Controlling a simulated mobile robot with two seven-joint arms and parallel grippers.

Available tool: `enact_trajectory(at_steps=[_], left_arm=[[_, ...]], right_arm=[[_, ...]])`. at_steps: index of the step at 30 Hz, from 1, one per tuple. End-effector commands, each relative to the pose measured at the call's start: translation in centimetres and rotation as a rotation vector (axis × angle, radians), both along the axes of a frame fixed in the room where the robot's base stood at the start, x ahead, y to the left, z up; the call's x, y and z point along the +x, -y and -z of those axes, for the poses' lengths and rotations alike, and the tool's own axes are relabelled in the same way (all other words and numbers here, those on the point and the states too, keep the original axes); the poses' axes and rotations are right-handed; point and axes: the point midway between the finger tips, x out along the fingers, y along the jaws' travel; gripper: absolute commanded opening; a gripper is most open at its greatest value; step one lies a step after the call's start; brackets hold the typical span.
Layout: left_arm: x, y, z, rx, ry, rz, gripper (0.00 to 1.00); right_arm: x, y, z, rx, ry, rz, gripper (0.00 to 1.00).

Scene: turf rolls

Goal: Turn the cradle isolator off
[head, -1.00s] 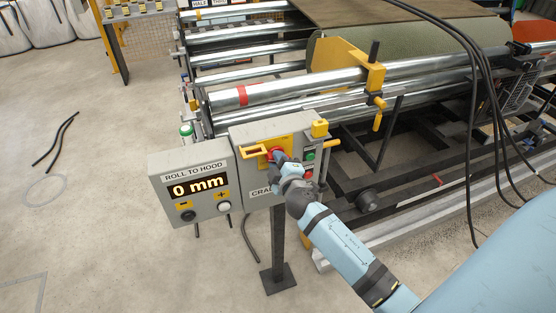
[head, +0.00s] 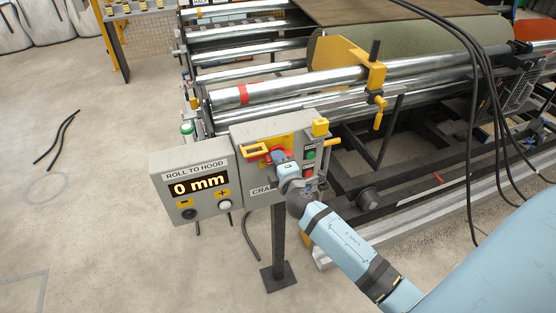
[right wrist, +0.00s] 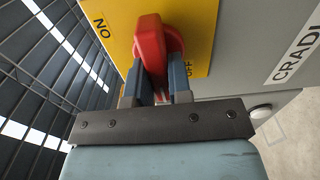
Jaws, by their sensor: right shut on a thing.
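The cradle isolator is a red rotary handle on a yellow plate (right wrist: 202,35), on the grey box lettered "CRADL..." (head: 243,133). In the right wrist view the red handle (right wrist: 150,45) stands between the two fingers of my right gripper (right wrist: 157,88), which is shut on it. "ON" is printed on the plate's left in that view. "OFF" is on the right, partly hidden by a finger. In the head view my right gripper (head: 279,157) covers most of the handle, with a little red showing. I cannot tell exactly which mark the handle points to. My left gripper is not in view.
A "ROLL TO HOOD" display (head: 197,184) reading 0 mm adjoins the box on the left. Green and red buttons (head: 310,160) sit close right of my gripper. Metal rollers (head: 290,88) lie behind. Black cables (head: 475,110) hang at the right. The floor at left is mostly clear.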

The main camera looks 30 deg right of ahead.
Motion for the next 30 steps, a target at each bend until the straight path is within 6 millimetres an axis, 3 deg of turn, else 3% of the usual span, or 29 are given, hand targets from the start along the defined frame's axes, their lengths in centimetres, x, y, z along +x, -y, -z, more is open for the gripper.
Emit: enact_trajectory(at_steps=[8,9,12,23,30], left_arm=[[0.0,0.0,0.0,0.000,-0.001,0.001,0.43],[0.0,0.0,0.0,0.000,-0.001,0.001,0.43],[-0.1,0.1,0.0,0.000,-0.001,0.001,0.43],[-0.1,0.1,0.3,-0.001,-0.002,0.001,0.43],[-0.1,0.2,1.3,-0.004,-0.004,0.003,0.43]], right_arm=[[0.0,0.0,0.0,-0.004,-0.001,0.000,0.00],[0.0,0.0,0.0,-0.004,-0.001,0.000,0.26],[0.0,0.0,0.0,-0.004,-0.001,0.000,0.45],[-0.7,-0.2,0.2,-0.002,-0.001,0.000,0.45],[-5.1,-1.2,0.4,0.001,-0.003,0.000,0.45]])
